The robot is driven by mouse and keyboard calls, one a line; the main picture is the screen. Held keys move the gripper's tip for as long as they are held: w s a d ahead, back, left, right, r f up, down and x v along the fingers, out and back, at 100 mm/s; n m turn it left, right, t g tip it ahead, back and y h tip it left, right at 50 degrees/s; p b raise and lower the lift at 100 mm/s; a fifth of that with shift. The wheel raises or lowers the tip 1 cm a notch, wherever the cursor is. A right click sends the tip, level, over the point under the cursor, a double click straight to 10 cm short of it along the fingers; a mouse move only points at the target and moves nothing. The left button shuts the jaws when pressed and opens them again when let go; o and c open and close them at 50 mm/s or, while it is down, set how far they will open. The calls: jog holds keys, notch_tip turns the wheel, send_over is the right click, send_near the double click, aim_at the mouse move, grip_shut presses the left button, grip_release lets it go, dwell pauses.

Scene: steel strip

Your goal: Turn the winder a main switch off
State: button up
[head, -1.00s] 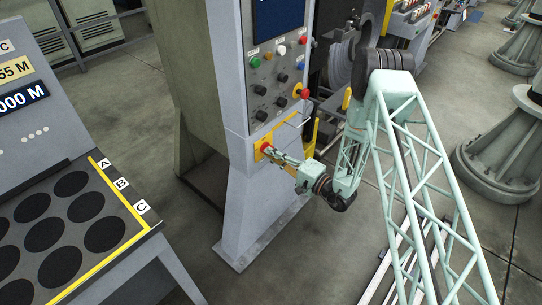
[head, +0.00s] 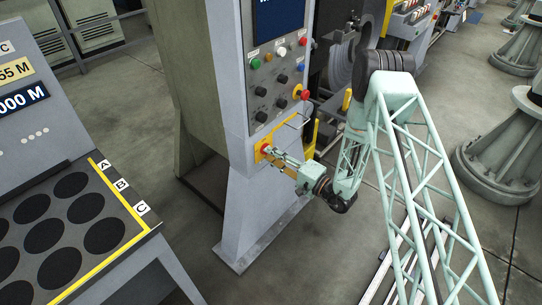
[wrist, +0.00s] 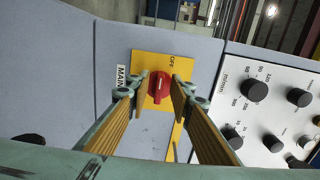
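The main switch is a red rotary knob (wrist: 159,87) on a yellow plate (wrist: 148,65) labelled "MAIN" and "OFF". In the wrist view its raised grip runs roughly up and down, with the "OFF" mark above and slightly right. My gripper (wrist: 160,88) is open, with one fingertip on each side of the knob and small gaps showing. How deep the fingertips reach over the knob is hard to tell. In the head view my gripper (head: 273,155) is at the yellow plate low on the grey cabinet and partly hides the red knob (head: 264,149).
A control panel (head: 280,75) with black knobs, coloured buttons and a red mushroom button (head: 304,95) is above the switch. It also shows at right in the wrist view (wrist: 270,115). A yellow-edged desk (head: 135,222) stands at left. Floor between desk and cabinet is clear.

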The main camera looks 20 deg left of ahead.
jog(key=v, duration=1.1)
jog(key=shift+d, duration=0.4)
jog(key=shift+s, duration=0.1)
dwell(0.3)
